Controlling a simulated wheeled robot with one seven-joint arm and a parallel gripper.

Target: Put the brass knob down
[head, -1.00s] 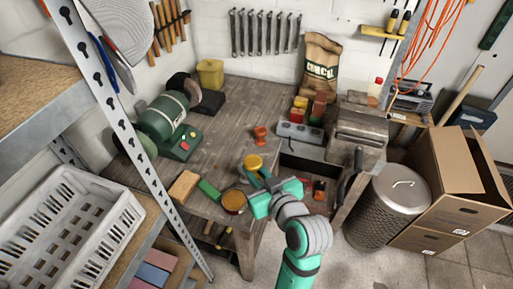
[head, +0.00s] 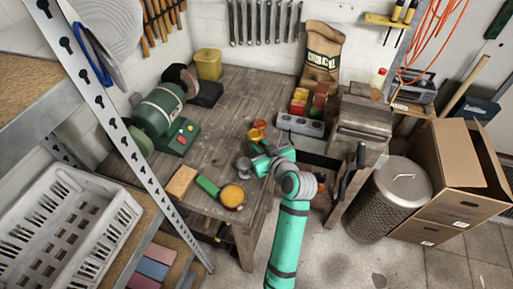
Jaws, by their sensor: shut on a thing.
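The brass knob (head: 254,135) is a small yellow piece at the fingertips of my gripper (head: 256,145). My gripper, teal, is shut on it over the front right part of the wooden workbench (head: 215,130). An orange object (head: 260,124) stands right behind the knob and is partly covered by it. I cannot tell whether the knob touches that object or the bench top.
A grey round piece (head: 243,165), an open tin with yellow contents (head: 232,196), a green block (head: 207,185) and a tan block (head: 181,181) lie near the front edge. A green grinder (head: 160,115) stands left. The bench middle is clear.

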